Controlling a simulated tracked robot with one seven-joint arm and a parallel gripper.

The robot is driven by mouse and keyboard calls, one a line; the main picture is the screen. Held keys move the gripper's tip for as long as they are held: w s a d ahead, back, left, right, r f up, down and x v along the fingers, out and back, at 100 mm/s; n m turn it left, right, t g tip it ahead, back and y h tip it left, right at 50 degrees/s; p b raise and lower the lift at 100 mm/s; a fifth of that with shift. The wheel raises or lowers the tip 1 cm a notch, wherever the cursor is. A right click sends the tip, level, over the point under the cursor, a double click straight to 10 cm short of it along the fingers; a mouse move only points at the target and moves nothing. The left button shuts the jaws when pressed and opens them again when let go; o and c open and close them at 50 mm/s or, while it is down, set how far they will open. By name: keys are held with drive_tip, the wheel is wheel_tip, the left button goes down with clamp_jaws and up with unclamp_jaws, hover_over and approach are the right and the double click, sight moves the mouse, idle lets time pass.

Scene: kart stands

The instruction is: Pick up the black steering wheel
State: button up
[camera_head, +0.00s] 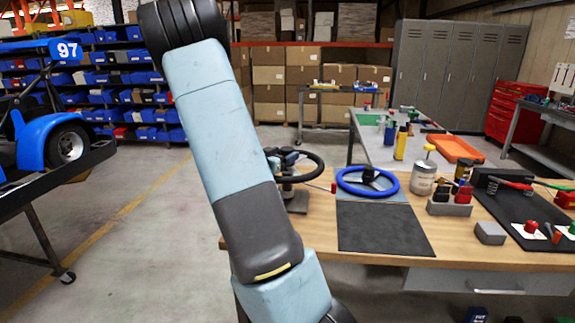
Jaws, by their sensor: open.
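The black steering wheel (317,170) sits on a small stand (297,200) at the left end of the wooden workbench. My arm crosses in front and hides its left part. What looks like the end of my gripper (280,158) shows just past the arm's edge, over the wheel's left side. It is open; its fingers are small and partly hidden, so I cannot tell whether they touch the rim. A blue steering wheel (345,187) lies to the right of the black one.
A dark mat (385,229) lies on the wooden workbench (310,233). To the right are a tin can (424,178), a grey block (490,233) and an orange tray (457,149). A blue kart (62,142) stands on a stand at left. Floor between is clear.

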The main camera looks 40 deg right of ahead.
clamp_jaws()
idle(0.7)
